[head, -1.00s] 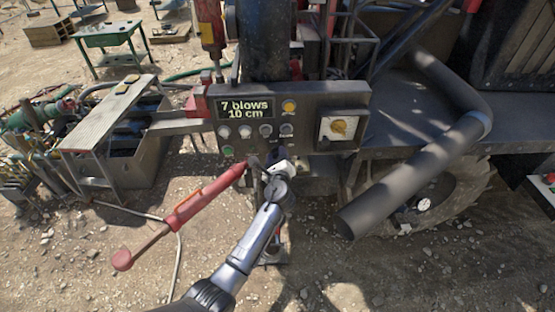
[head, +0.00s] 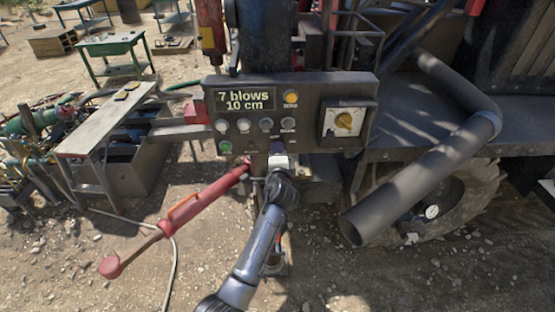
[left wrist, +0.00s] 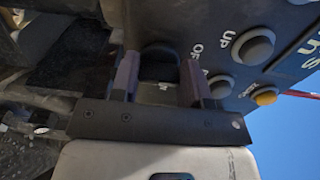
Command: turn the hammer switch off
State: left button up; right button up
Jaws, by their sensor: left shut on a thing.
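The dark control panel (head: 308,93) stands in the middle of the head view. My left gripper (head: 278,160) reaches its lower edge from below. In the left wrist view my left gripper (left wrist: 160,85) has its two fingers on either side of a dark round knob (left wrist: 160,57), shut on it. Part of an "OFF" label shows beside this knob, so I take it for the hammer switch. In the head view my gripper hides the knob, and its on or off position cannot be read. My right gripper is not in view.
A thick grey pipe (head: 415,180) slants on the right.

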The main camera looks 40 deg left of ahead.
pick_arm(q)
jog(key=n+b, duration=0.2)
jog(key=n, duration=0.1)
jog(key=shift+f+n, duration=0.15)
jog(key=shift+n, duration=0.25)
dwell(0.5)
jog(key=o, duration=0.9)
jog(key=shift+o, duration=0.2)
jog(key=b+v, duration=0.1)
jog(key=v, duration=0.6)
jog(key=shift+s+d, duration=0.2)
jog(key=shift+n, duration=0.3)
